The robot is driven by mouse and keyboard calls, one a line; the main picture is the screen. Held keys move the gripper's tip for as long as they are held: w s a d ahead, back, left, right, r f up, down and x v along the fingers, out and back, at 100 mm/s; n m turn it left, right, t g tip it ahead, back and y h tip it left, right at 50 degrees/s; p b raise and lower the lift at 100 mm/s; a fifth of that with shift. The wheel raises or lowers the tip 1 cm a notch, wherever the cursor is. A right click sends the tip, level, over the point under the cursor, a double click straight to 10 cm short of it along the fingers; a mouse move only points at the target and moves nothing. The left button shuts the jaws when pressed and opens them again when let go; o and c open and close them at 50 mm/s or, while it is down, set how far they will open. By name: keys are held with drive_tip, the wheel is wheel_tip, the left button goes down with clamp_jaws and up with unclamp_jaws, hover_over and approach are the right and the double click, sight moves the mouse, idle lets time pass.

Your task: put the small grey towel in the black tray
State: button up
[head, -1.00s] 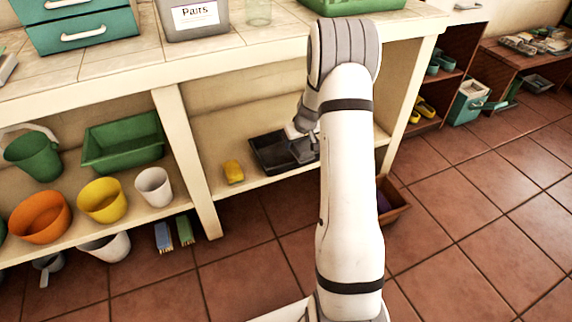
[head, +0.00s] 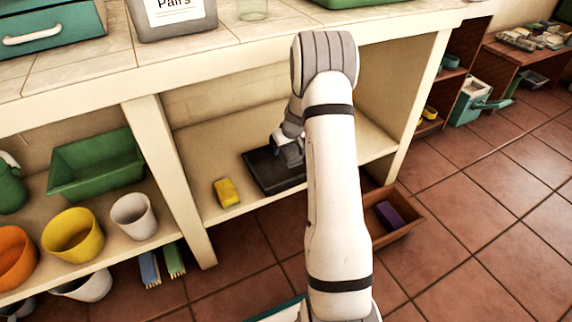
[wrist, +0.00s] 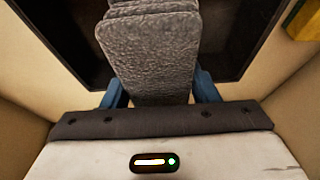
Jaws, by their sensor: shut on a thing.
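The small grey towel (wrist: 150,55) is folded and fills the middle of the wrist view. My gripper (wrist: 160,92) is shut on it, with a blue finger on each side. The black tray (wrist: 250,30) shows behind the towel in the wrist view, so the towel is in front of or over it. In the head view the black tray (head: 265,177) sits on the lower shelf, partly hidden by my arm. My gripper (head: 288,148) is at the tray there. I cannot tell whether the towel touches the tray floor.
A yellow sponge-like block (head: 227,192) lies left of the tray on the shelf (head: 200,150). A shelf post (head: 170,175) stands further left, and the counter (head: 250,45) is above. A brown crate (head: 415,212) with a purple block (head: 389,215) is on the floor at right.

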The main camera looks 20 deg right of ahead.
sight(284, 167)
wheel_tip(284, 167, down, 8)
drive_tip(key=b, duration=0.3)
drive_tip(key=shift+d+r, duration=0.1)
drive_tip(key=shift+f, duration=0.2)
drive_tip(key=o, duration=1.2)
